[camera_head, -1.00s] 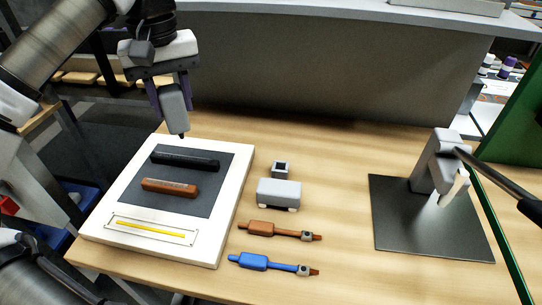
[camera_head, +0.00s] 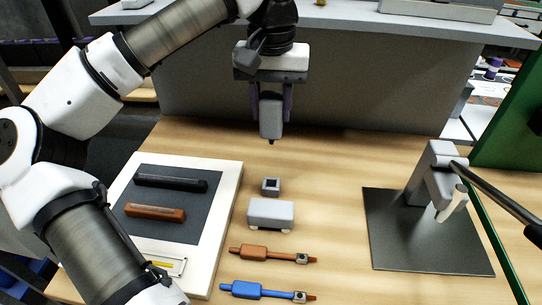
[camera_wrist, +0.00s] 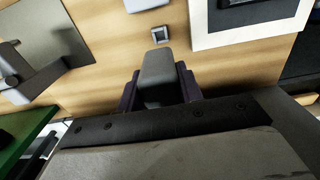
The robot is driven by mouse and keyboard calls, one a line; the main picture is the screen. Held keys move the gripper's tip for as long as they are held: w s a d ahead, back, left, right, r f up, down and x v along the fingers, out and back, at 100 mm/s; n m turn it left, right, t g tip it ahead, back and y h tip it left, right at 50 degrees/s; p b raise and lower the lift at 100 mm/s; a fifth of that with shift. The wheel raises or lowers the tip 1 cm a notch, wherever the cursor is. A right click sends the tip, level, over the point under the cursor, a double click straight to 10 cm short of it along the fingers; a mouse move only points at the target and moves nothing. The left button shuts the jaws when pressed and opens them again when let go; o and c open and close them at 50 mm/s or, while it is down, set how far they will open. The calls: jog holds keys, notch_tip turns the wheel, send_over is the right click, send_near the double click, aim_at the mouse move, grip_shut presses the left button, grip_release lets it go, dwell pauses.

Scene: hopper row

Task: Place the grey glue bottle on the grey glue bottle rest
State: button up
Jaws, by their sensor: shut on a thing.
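My gripper (camera_head: 271,108) is shut on the grey glue bottle (camera_head: 270,121). The bottle hangs upright between the purple fingers with its dark nozzle down, above the table and apart from it. In the wrist view the bottle (camera_wrist: 157,72) sits between the fingers. The grey glue bottle rest seems to be the small grey square holder with a dark hollow (camera_head: 271,186). It stands on the table below the bottle in the head view; in the wrist view the holder (camera_wrist: 160,34) shows just beyond the bottle.
A grey block (camera_head: 270,213) stands in front of the holder. An orange tool (camera_head: 250,253) and a blue tool (camera_head: 247,290) lie nearer. A white-edged board (camera_head: 231,190) with bars is on the left. A grey stand (camera_head: 440,155) on a dark plate (camera_head: 395,250) is on the right.

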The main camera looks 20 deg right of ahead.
notch_tip(320, 180, down, 11)
jog(key=shift+f+p, duration=0.2)
jog(key=shift+p, duration=0.2)
jog(key=shift+f+b, duration=0.6)
jog(key=shift+b, duration=0.1)
jog(key=o, duration=1)
jog(key=shift+o, duration=0.2)
notch_tip(320, 180, up, 13)
jog(key=shift+r+p, duration=0.15)
jog(key=shift+p, duration=0.15)
